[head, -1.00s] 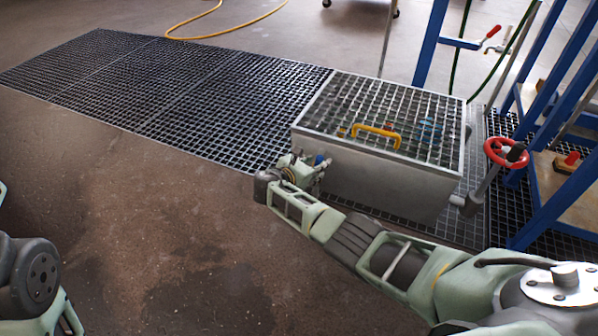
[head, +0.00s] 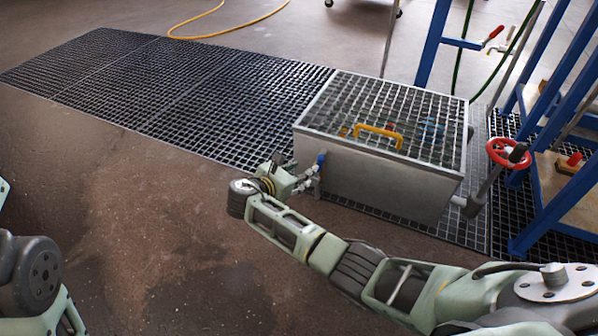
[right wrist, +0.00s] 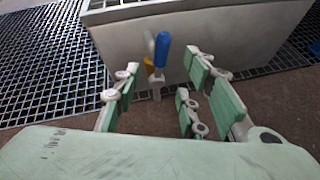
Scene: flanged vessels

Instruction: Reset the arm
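My right arm reaches in from the lower right in the head view. Its right gripper (head: 298,182) is in front of the metal box (head: 385,185) with a grated top. In the right wrist view the fingers of my right gripper (right wrist: 166,95) are apart and nothing is held between them. Beyond them a small valve with a blue handle (right wrist: 162,52) and a yellow part sits by the box's wall. The blue handle also shows in the head view (head: 320,159). Only part of my left arm shows at the left edge; its gripper is out of view.
A yellow handle (head: 378,133) is on the box's top. A red handwheel (head: 507,153) and a blue frame (head: 560,190) stand to the right. Floor grating (head: 190,95) runs behind to the left. The brown floor in front is clear.

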